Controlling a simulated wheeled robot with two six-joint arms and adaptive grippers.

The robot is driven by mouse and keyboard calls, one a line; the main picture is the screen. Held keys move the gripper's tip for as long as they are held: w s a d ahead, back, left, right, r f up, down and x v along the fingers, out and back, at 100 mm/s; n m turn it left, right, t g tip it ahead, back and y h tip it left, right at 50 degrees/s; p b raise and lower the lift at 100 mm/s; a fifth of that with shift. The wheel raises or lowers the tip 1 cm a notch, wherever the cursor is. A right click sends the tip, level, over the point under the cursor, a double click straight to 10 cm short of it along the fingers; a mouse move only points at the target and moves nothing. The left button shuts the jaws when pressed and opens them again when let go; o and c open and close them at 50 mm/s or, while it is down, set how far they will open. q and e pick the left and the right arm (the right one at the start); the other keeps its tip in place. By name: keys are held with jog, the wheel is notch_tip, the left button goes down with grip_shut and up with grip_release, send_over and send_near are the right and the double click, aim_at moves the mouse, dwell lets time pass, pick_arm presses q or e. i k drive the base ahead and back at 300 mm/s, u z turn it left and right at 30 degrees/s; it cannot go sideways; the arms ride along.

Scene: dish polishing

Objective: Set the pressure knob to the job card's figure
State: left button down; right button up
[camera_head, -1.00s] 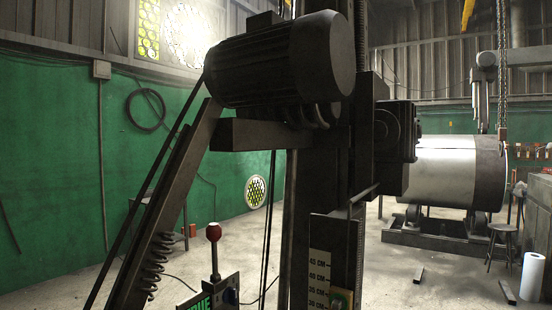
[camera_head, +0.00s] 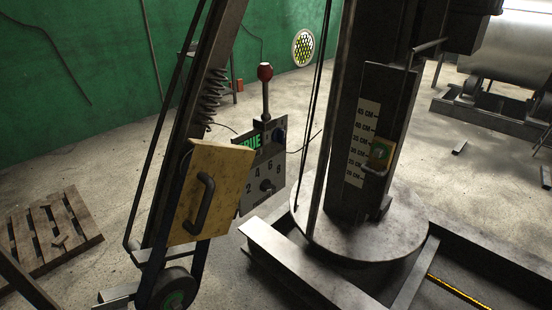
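A dark round knob (camera_head: 266,185) sits low on a grey control panel (camera_head: 277,158), partly hidden by the yellow box in front. The figures 2, 4, 6 and 8 show around it; its exact setting is too small to read. A lever with a red ball (camera_head: 265,72) stands upright behind the panel's top. I see no job card that I can make out. Neither of my grippers is in view.
A yellow box with a dark handle (camera_head: 202,204) is on the slanted belt arm beside the panel. A column with a centimetre scale (camera_head: 363,145) stands on a round base (camera_head: 360,235). A wooden pallet (camera_head: 48,236) lies at left. Metal floor beams run in front.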

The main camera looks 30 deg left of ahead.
aim_at(267, 185)
jog(key=u, duration=0.45)
jog(key=k, duration=0.6)
jog(key=u, duration=0.55)
jog(key=i, duration=0.6)
jog(key=u, duration=0.3)
